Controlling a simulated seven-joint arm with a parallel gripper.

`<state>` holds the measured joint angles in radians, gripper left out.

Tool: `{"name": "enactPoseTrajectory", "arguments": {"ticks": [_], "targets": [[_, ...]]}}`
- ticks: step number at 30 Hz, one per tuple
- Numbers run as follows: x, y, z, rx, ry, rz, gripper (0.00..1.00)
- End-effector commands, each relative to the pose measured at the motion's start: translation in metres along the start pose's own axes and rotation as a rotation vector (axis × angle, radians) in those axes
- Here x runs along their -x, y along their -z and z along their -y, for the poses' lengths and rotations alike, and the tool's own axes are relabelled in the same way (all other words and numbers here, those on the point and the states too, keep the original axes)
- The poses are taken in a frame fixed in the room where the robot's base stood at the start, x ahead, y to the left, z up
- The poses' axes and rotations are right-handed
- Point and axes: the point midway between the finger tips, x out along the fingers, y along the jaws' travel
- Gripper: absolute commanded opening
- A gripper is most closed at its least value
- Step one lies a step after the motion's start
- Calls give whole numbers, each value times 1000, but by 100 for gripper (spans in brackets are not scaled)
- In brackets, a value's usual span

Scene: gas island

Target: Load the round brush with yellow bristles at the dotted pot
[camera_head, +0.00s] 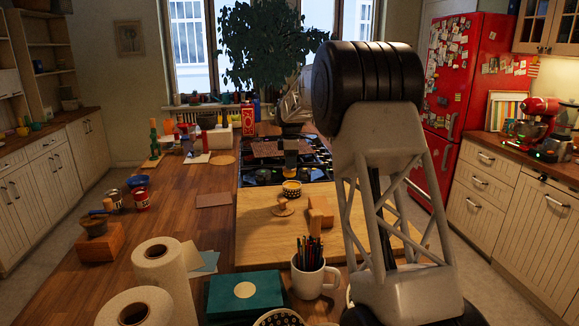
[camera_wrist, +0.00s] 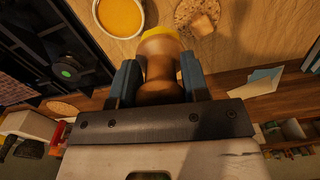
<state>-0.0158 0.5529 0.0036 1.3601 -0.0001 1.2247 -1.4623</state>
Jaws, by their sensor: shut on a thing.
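My gripper (camera_wrist: 159,72) is shut on the round brush. The brush's brown wooden handle (camera_wrist: 163,85) is between the two blue-grey fingers, and its yellow bristles (camera_wrist: 160,32) point away from the palm. In the head view my gripper (camera_head: 291,160) is above and slightly behind the pot; the brush is hard to make out there.
A wooden lid with a knob (camera_head: 283,207) lies in front of the pot, and a wooden block (camera_head: 321,210) is to its right. The black hob (camera_head: 262,170) is behind the board (camera_head: 255,235). A pencil mug (camera_head: 313,277), teal box (camera_head: 245,294) and paper rolls (camera_head: 162,270) stand nearer.

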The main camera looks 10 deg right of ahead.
Motion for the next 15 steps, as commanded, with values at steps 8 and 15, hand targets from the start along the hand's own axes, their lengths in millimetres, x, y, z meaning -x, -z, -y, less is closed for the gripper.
{"name": "enactPoseTrajectory", "arguments": {"ticks": [8, 15], "targets": [[-3, -8, -36, -1, 0, 0, 23], [-5, -13, -56, -1, 0, 0, 23]]}}
